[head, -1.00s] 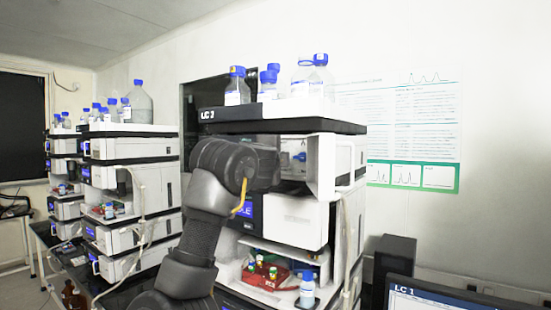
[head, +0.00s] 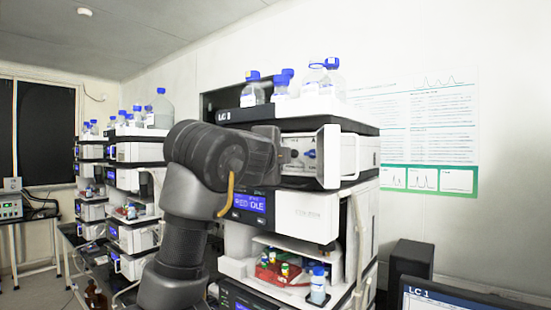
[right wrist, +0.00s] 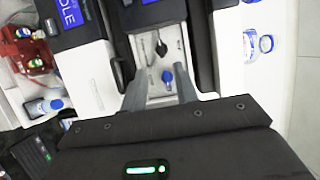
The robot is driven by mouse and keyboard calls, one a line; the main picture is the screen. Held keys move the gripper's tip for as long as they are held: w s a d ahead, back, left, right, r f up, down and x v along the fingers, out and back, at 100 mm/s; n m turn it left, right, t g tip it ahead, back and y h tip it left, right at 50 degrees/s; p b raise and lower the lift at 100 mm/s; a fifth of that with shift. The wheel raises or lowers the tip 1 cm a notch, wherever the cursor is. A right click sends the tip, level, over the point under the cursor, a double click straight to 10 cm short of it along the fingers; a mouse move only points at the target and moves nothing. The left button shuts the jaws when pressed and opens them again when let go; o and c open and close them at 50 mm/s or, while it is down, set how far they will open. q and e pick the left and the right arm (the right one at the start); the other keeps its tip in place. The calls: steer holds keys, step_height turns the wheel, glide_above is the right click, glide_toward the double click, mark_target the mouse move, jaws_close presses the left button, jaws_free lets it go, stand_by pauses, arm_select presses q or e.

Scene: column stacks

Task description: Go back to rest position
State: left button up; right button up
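The LC 1 stack (head: 300,215) stands in the middle of the head view. Its column compartment (head: 302,156) is open, with a blue-ended fitting inside. My dark arm rises in front of the stack and covers part of its left side; its gripper is not visible in the head view. My left gripper is in neither view.
Bottles with blue caps (head: 290,84) stand on top of the stack. A red vial rack (head: 280,270) and a blue-capped bottle (head: 318,285) sit on the lower shelf. More stacks stand at left. A monitor (head: 455,298) is at lower right.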

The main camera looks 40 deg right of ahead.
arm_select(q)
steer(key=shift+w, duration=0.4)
